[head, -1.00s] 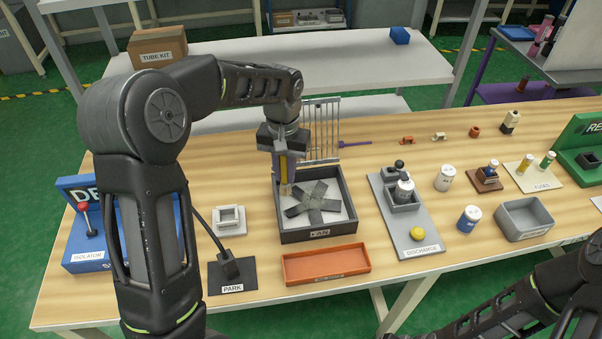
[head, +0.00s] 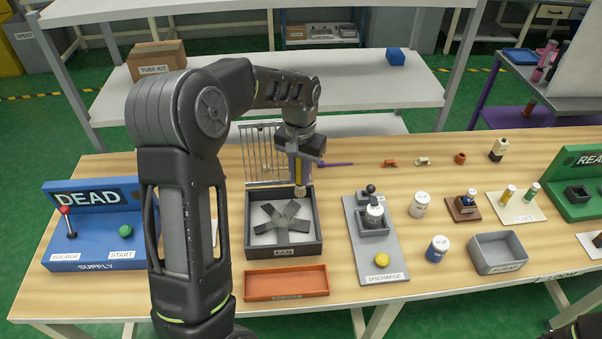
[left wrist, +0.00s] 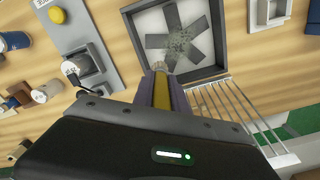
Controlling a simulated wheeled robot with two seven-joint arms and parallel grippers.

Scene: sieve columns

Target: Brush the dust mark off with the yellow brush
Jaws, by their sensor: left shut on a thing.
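My left gripper (head: 300,176) is shut on the yellow brush (head: 298,167), which points down with pale bristles at its lower end. The bristles are near the back right corner of the dark fan box (head: 318,240); I cannot tell whether they touch it. Inside the box a grey bladed fan (head: 265,229) lies on a light floor. The dust mark (left wrist: 180,45) shows in the left wrist view as a speckled grey-green patch over the fan's middle. The brush (left wrist: 162,90) is beside the mark there, apart from it in the picture.
An upright wire grille (head: 258,155) stands behind the box. An orange tray (head: 287,283) lies in front. The grey discharge plate (head: 397,262) with a yellow button is on the right. The blue supply panel (head: 88,190), reading DEAD, is on the left.

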